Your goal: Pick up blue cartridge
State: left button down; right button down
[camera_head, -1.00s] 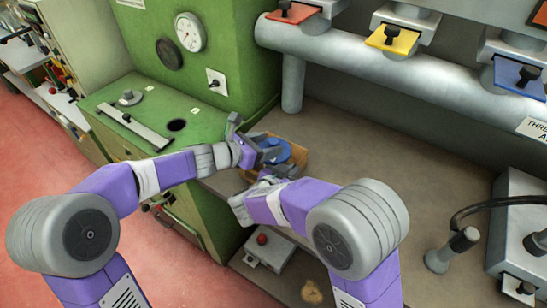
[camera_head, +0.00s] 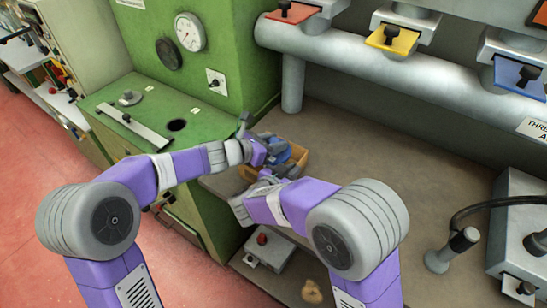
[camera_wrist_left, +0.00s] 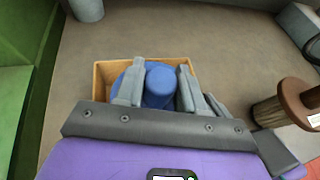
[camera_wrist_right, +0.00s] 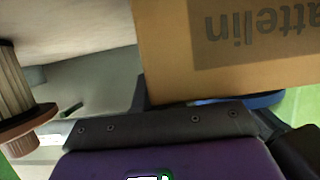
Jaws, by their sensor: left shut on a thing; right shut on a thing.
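The blue cartridge (camera_wrist_left: 160,84) is a rounded blue cylinder inside the open cardboard box (camera_wrist_left: 104,72). In the left wrist view my left gripper (camera_wrist_left: 160,92) has a finger on each side of it and is shut on it. More blue shows beneath, partly hidden by the fingers. In the head view my left gripper (camera_head: 268,148) reaches over the box (camera_head: 303,160). My right gripper (camera_head: 264,182) is lower, at the box's near side. In the right wrist view the box (camera_wrist_right: 165,50) fills the space ahead, with upside-down print, and the right gripper is shut on it.
The box stands on the grey-brown bench (camera_head: 390,165), beside the green machine (camera_head: 215,80). A large pipe (camera_head: 370,65) with red, yellow and blue plates runs above. A brown spool-like thing (camera_wrist_left: 285,112) is at right in the left wrist view.

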pick_arm(q)
jog(key=shift+r, duration=0.1)
notch_tip(320, 180, up, 10)
jog(key=shift+f, duration=0.1)
dwell(0.7)
pick_arm(e)
jog(key=c, duration=1.2)
grip_release()
jog(key=shift+o, duration=0.2)
